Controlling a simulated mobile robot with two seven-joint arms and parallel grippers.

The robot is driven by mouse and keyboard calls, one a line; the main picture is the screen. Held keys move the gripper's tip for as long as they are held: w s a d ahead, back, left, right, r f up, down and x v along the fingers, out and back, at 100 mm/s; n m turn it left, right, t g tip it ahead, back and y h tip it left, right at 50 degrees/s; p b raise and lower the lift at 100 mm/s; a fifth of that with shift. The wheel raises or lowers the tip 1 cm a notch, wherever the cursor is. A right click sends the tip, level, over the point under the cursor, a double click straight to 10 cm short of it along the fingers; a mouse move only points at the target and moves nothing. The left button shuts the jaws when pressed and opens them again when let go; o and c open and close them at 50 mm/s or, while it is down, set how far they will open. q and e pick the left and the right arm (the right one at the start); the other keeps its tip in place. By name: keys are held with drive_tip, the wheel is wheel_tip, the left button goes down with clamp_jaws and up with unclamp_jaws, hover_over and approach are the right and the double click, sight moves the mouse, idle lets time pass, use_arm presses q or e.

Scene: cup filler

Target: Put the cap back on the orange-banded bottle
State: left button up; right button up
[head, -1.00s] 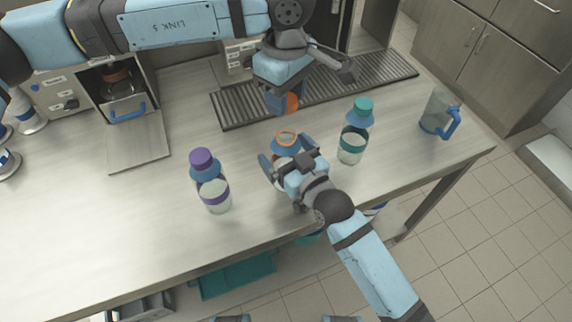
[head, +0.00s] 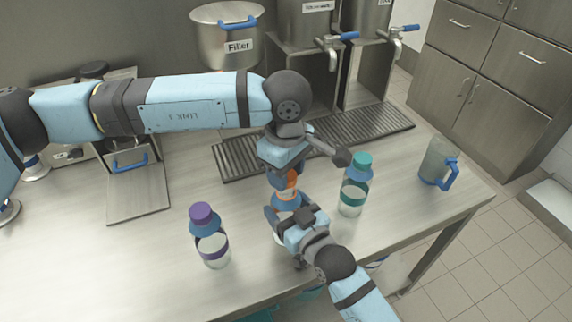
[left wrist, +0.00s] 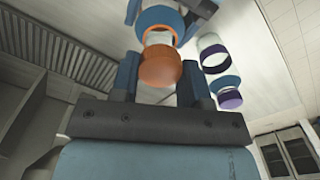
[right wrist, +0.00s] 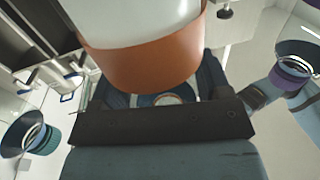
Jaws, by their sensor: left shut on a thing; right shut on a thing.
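The orange cap (head: 292,179) is between the fingers of my left gripper (head: 287,184), which is shut on it. It also shows in the left wrist view (left wrist: 160,68). The orange-banded bottle (head: 286,199) stands upright directly below, with a blue shoulder collar. My right gripper (head: 287,221) is shut on its body from the front. In the right wrist view its orange band (right wrist: 150,66) fills the middle. In the left wrist view the cap is close over the bottle's mouth, near the blue collar (left wrist: 160,16); I cannot tell whether they touch.
A purple-capped bottle (head: 210,245) stands to the left. A teal-capped bottle (head: 353,199) stands close on the right, beside both grippers. A pitcher (head: 438,160) is farther right. A grated drip tray (head: 345,138) lies behind, and the counter front left is clear.

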idle(0.4)
use_arm(q)
drive_tip(key=shift+f, duration=0.85)
drive_tip(key=shift+f, duration=0.55)
use_arm(e)
drive_tip(key=c, duration=0.4)
use_arm(q)
drive_tip(key=m, duration=0.3)
use_arm(e)
drive_tip(key=shift+c, duration=0.2)
use_arm(q)
drive_tip(key=m, duration=0.4)
drive_tip(key=shift+m, duration=0.3)
drive_tip(key=m, duration=1)
drive_tip(key=shift+m, duration=0.4)
drive_tip(key=m, duration=0.5)
